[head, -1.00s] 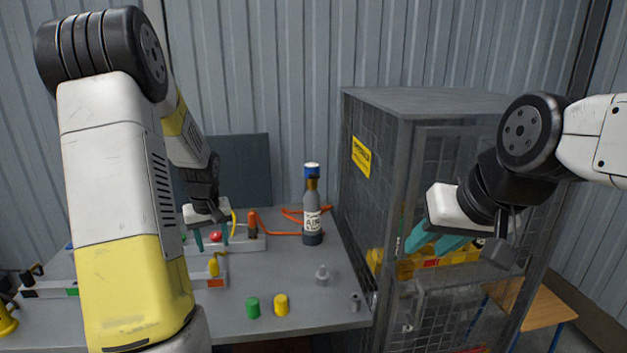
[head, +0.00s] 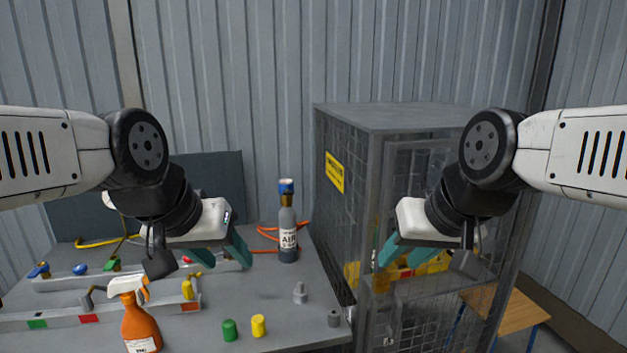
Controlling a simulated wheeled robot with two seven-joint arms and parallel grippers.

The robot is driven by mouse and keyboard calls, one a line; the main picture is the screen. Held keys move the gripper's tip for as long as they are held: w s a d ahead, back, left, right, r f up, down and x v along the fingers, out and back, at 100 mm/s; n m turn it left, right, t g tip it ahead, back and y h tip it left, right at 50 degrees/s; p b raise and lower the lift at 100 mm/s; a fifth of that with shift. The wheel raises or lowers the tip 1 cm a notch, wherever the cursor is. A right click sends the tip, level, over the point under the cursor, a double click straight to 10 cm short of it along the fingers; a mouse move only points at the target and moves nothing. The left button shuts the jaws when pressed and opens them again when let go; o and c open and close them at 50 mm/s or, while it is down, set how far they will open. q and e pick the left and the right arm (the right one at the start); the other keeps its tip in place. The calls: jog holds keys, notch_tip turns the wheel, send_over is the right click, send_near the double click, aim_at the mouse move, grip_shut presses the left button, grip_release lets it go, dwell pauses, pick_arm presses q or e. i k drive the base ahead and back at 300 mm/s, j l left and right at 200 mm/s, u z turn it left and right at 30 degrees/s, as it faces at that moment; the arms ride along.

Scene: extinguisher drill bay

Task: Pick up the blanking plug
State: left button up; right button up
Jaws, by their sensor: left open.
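A small grey stepped plug (head: 300,293) stands upright on the bench in the head view; it looks like the blanking plug. A short grey cylinder (head: 334,317) stands nearer the bench's right front edge. A green cylinder (head: 230,330) and a yellow cylinder (head: 258,325) stand to the left of it. My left gripper (head: 224,256) is open and empty, above the bench, up and left of the plug in the picture and apart from it. My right gripper (head: 401,254) looks open and empty, in front of the mesh cage.
A grey gas bottle (head: 288,230) with a blue top stands behind the plug, near an orange hose (head: 265,236). An orange spray bottle (head: 141,326) and grey rails (head: 62,317) fill the bench's left. The mesh cage (head: 333,215) borders the right. Bench around the plug is clear.

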aim_at(140, 297)
jog(key=l+u, duration=0.1)
jog(key=u, duration=0.4)
jog(key=k+u, duration=0.1)
jog(key=u, duration=0.35)
jog(key=l+u, duration=0.1)
jog(key=u, duration=0.4)
